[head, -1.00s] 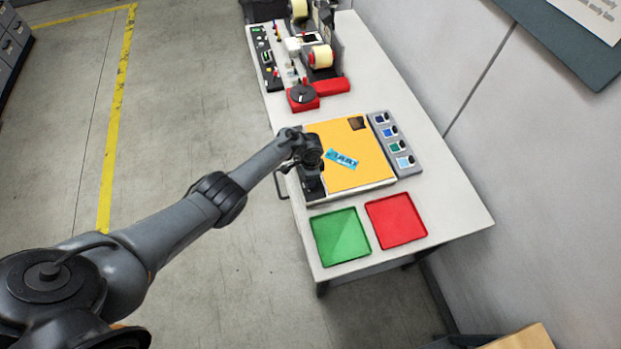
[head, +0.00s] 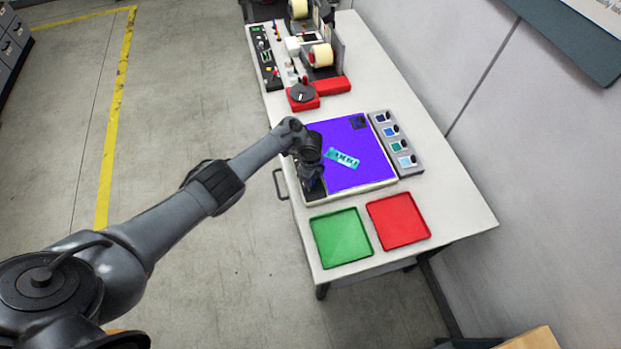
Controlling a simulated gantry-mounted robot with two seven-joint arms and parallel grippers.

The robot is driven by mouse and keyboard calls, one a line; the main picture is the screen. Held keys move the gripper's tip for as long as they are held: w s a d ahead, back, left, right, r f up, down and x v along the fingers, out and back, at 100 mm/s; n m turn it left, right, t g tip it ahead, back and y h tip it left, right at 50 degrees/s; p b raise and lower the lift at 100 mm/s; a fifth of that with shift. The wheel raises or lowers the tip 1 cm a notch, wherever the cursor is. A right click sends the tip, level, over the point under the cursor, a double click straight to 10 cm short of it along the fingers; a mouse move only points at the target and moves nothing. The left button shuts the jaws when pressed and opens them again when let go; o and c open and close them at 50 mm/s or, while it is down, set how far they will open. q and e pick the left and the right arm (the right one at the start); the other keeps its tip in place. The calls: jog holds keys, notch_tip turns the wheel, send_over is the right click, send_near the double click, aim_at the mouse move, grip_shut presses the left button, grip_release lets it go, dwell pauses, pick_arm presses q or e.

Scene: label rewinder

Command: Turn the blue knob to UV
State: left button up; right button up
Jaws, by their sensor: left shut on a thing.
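The light panel (head: 350,170) on the table glows violet-blue, with a pale teal label strip (head: 343,159) lying on it. My left gripper (head: 314,190) points down at the dark strip along the panel's left edge. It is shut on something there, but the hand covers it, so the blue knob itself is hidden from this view. My right gripper is not in view.
A grey block with several coloured swatches (head: 413,171) sits right of the panel. Green (head: 341,237) and red (head: 398,221) trays lie in front. The rewinder (head: 318,56) and a red-based dial (head: 302,97) stand behind.

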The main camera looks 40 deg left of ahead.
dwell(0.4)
pick_arm(q)
jog(key=o, duration=1.1)
jog(key=shift+c, duration=0.2)
jog(key=shift+r, duration=0.1)
jog(key=shift+r, duration=0.25)
notch_tip(320, 180, up, 10)
jog(key=p, duration=0.2)
jog(key=shift+p, duration=0.35)
